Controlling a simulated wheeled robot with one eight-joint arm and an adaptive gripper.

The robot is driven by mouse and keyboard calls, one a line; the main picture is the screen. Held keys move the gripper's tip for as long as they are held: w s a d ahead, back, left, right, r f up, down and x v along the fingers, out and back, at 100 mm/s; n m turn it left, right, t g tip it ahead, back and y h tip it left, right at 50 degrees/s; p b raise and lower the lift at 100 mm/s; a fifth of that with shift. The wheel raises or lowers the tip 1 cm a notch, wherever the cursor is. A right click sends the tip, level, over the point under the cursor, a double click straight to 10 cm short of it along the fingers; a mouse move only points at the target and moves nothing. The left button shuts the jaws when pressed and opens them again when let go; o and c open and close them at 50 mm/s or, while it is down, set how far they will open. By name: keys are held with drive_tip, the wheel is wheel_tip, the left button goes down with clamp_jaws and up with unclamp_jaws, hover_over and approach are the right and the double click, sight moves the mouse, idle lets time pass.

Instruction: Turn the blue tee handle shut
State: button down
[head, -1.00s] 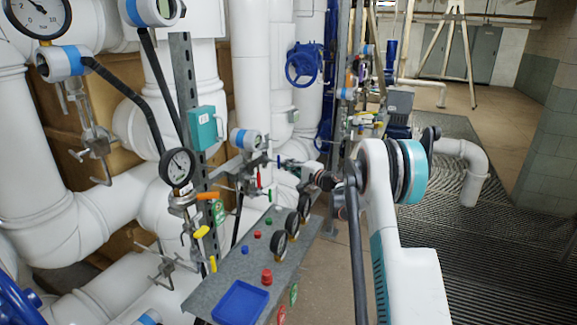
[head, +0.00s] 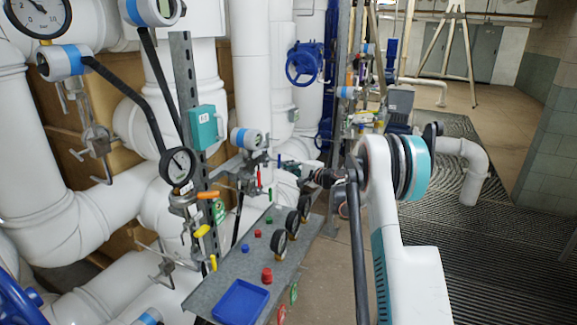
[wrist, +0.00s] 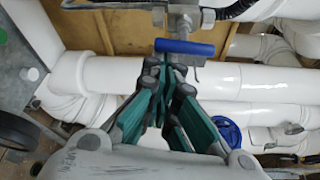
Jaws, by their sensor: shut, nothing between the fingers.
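The blue tee handle (wrist: 186,47) lies crosswise in the wrist view, below a metal valve fitting (wrist: 180,18). My gripper (wrist: 172,66) is shut and empty, with its fingertips just under the handle's bar. I cannot tell whether the fingertips touch the bar. In the head view, my gripper (head: 284,163) points left toward the pipework and is small. A small blue bit (head: 279,160) shows at its tip, probably the handle.
White pipes (head: 255,70) and a vertical steel rail (head: 188,110) with gauges stand at left.

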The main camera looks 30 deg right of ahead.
drive_tip(key=a+m+g+y, duration=0.1)
drive_tip(key=m, duration=0.2)
drive_tip(key=s+a+m+g+y+p, duration=0.1)
drive_tip(key=m+g, duration=0.1)
drive_tip(key=m, duration=0.2)
drive_tip(key=s+a+m+g, duration=0.1)
drive_tip(key=m, duration=0.3)
drive_tip(key=shift+s+f+g+y+p, duration=0.15)
drive_tip(key=shift+f+g+y+p, duration=0.15)
drive_tip(key=shift+g+y, duration=0.1)
idle(0.5)
drive_tip(key=shift+r, duration=0.2)
idle(0.5)
wheel_tip(320, 180, down, 4)
drive_tip(key=f+b, duration=0.1)
drive_tip(key=b, duration=0.2)
drive_tip(key=p+v, duration=0.3)
drive_tip(key=v, duration=0.7)
drive_tip(key=shift+r, duration=0.45)
